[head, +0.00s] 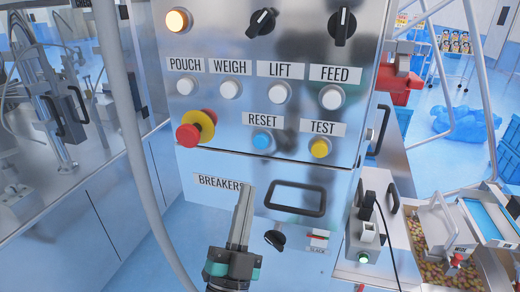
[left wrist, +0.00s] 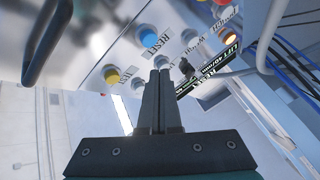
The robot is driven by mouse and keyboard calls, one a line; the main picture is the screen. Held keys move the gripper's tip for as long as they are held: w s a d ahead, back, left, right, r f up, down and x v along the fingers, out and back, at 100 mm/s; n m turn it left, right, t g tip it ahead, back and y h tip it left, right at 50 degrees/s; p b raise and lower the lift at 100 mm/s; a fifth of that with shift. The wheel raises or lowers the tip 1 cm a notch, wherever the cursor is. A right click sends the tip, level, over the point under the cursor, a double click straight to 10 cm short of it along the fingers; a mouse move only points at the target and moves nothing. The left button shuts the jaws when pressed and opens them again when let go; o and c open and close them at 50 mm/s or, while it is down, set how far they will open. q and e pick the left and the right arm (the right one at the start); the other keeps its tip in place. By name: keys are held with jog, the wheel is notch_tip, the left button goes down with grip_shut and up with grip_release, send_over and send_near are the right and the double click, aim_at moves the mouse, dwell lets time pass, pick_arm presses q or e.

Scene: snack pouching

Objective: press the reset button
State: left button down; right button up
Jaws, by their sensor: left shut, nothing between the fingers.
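The blue reset button (head: 263,141) sits below the RESET label (head: 263,120) on the lower part of the metal control panel. It also shows in the left wrist view (left wrist: 147,35), beyond the fingertips. My left gripper (head: 245,188) is shut and empty, with its fingers pointing up, below the reset button and in front of the BREAKERS cover. A gap shows between the fingertips and the button in the head view. In the left wrist view the shut fingers (left wrist: 158,75) point toward the panel. My right gripper is in neither view.
The yellow test button (head: 320,148) is right of reset. The red emergency stop (head: 190,134) is at the left, below a row of white buttons. A dark handle (head: 296,198) sticks out from the cover. A pale hose runs down the left side.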

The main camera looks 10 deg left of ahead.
aim_at(261, 141)
pick_arm(q)
jog(key=shift+n+t+y, duration=0.3)
jog(key=shift+t+y, duration=0.4)
jog(key=shift+t, duration=0.1)
jog(key=r, duration=0.1)
jog(key=s+r, duration=0.1)
jog(key=a+r, duration=0.1)
jog(key=r, duration=0.1)
jog(key=shift+s+r, duration=0.1)
jog(key=shift+s, duration=0.25)
jog(key=shift+w+d+b, duration=0.2)
jog(key=shift+w+b, duration=1.3)
jog(key=shift+w, duration=2.95)
jog(key=shift+w, duration=0.1)
jog(key=shift+w, duration=0.3)
